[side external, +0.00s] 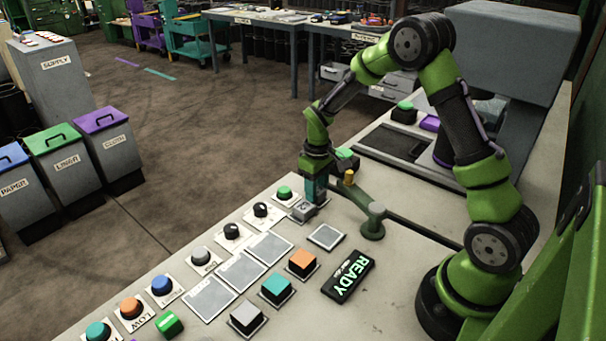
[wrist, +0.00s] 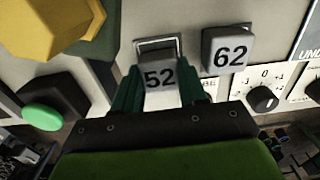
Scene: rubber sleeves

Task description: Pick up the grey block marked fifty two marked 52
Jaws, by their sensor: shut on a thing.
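The grey block marked 52 (wrist: 159,77) sits between the two dark green fingers of my gripper (wrist: 160,92) in the wrist view. The fingers are shut on its sides and its number faces the camera. A pale-framed square pad (wrist: 158,46) shows just beyond the block; I cannot tell how far the block is above the surface. In the side external view my gripper (side external: 316,192) points down at the bench's far edge, and its fingers largely hide the held block.
A grey block marked 62 (wrist: 227,50) stands close to the right of the held block. A yellow-topped green post (side external: 372,218) stands beside my gripper. Dial knobs (side external: 261,210) and a green button (side external: 284,193) are close by. The bench near the READY sign (side external: 348,277) has some free room.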

